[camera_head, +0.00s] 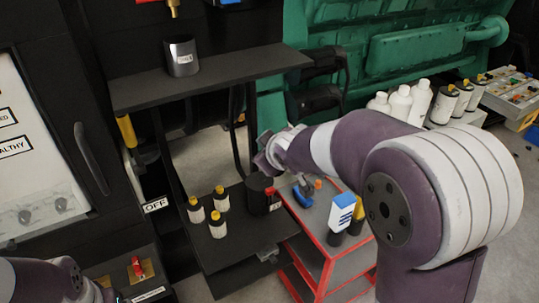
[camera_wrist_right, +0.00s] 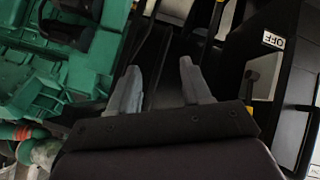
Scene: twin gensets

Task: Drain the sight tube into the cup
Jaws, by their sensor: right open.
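A dark cup (camera_head: 182,57) with a small white label stands upright on the black shelf (camera_head: 215,75). A brass tap (camera_head: 173,8) shows above the cup at the top edge; its upper part is cut off. I cannot make out the sight tube in either view. My right gripper (camera_head: 266,156) is in front of and below the shelf's right end, away from the cup. In the right wrist view my right gripper (camera_wrist_right: 160,67) has its two fingers apart with nothing between them. Part of my left arm shows at the lower left, but its gripper is out of view.
Several small yellow-capped bottles (camera_head: 217,225) and a dark container (camera_head: 259,195) stand on a lower black shelf. A red-framed cart (camera_head: 315,245) holds tools and a blue-white carton (camera_head: 341,212). A green engine (camera_head: 400,45) and white bottles (camera_head: 420,100) are behind.

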